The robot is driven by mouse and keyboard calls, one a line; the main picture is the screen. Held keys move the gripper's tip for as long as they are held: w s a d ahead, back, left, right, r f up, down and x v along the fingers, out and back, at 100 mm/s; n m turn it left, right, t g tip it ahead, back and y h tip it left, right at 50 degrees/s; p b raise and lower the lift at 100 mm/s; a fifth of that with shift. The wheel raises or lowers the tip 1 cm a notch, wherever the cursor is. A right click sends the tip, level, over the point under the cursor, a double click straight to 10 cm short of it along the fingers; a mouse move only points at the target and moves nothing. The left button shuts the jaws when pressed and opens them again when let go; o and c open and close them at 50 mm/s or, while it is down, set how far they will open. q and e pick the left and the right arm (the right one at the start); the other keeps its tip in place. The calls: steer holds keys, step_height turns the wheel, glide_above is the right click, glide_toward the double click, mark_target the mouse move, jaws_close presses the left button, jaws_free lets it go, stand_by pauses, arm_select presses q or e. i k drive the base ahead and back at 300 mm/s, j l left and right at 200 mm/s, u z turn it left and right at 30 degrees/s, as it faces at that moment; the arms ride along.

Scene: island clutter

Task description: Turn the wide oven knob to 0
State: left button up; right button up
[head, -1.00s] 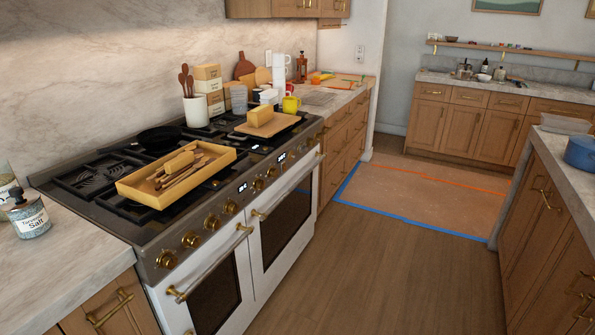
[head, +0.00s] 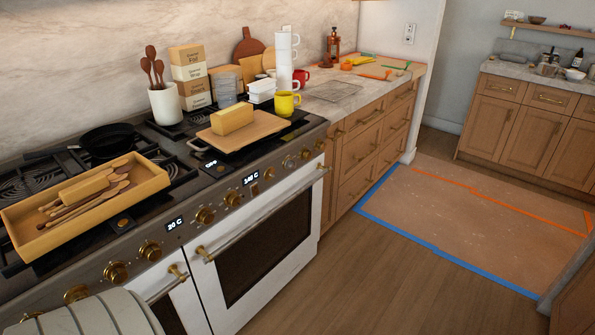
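The range (head: 200,180) has a row of round brass knobs along its slanted front panel. One knob (head: 205,215) and another knob (head: 233,198) sit between two lit displays. The left display (head: 175,223) reads about 20 C. The right display (head: 250,178) shows a higher number, blurred, perhaps 149 C. Below are the large right oven door (head: 265,250), shut, and a left door (head: 165,300), partly hidden. I cannot tell which knob belongs to the wide oven or where its pointer stands. Neither gripper shows in the head view.
A pale rounded part covers the lower left corner. A wooden tray (head: 150,182) of utensils, a black pan (head: 108,140) and a cutting board (head: 262,128) with a yellow block (head: 232,119) lie on the cooktop. The door handle (head: 262,215) juts out. The floor (head: 350,280) in front is clear.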

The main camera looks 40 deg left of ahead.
mark_target(234, 200)
steer(key=i+l+u, duration=0.1)
steer(key=i+u, duration=0.25)
steer(key=i+l+u, duration=0.2)
steer(key=i+u, duration=0.2)
steer(key=i, duration=0.15)
steer(key=i+l+u, duration=0.35)
steer(key=i, duration=0.05)
